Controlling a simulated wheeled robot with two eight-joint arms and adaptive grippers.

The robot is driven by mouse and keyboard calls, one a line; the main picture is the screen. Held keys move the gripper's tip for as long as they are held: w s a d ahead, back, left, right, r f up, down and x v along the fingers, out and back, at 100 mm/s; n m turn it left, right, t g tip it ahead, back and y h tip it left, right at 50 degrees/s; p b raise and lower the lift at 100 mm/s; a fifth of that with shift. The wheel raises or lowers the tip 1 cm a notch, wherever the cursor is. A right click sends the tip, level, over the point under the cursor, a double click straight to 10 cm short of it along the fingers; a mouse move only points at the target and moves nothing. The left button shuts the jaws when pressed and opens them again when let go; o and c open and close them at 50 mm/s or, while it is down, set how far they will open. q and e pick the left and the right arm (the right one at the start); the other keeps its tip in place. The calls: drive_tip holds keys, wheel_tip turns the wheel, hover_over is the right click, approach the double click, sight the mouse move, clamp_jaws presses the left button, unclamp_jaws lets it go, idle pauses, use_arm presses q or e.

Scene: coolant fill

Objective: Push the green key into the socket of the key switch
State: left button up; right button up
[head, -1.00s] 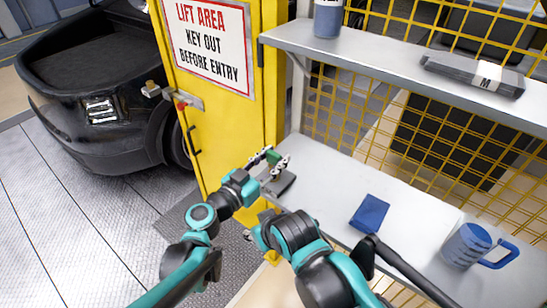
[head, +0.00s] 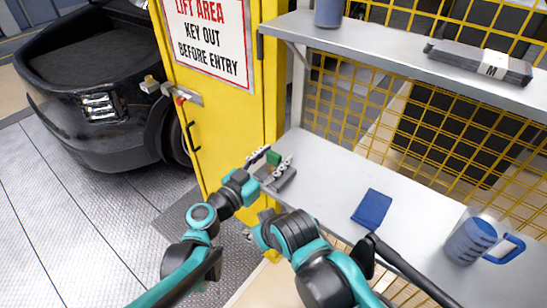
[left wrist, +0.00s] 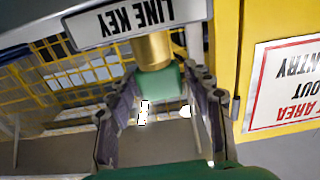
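The green key (head: 274,158) is between the fingertips of my left gripper (head: 275,156), above the near left corner of the bench. In the left wrist view the green key (left wrist: 165,88) sits between the two fingertips, which appear closed on its sides. It meets a brass cylinder (left wrist: 154,50) on a grey part labelled LINE KEY (left wrist: 135,20), seen upside down, which looks like the key switch. I cannot tell how deep the key sits in the socket. The dark grey switch base (head: 284,180) is under the gripper.
The yellow gate post (head: 268,100) with a warning sign (head: 213,38) stands close left of the gripper. A shelf (head: 400,58) and yellow mesh are behind.

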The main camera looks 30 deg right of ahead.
use_arm(q)
drive_tip(key=shift+a, duration=0.1)
drive_tip(key=v, duration=1.2)
idle(0.4)
drive_tip(key=s+a+f+n+y, duration=0.2)
drive_tip(key=a+f+n+y, duration=0.1)
drive_tip(key=a, duration=0.8)
drive_tip(key=s+a+f+n+y, duration=0.2)
drive_tip(key=a+f+n+y, duration=0.2)
drive_tip(key=a, duration=0.8)
drive_tip(key=s+a+f+n+y, duration=0.2)
drive_tip(key=a+n+y, duration=0.4)
drive_tip(key=a+y, duration=0.3)
drive_tip(key=a+f, duration=0.1)
drive_tip(key=a, duration=0.1)
drive_tip(key=shift+s+a+f+n, duration=0.25)
drive_tip(key=shift+a+f+n, duration=0.05)
drive_tip(key=shift+a, duration=0.05)
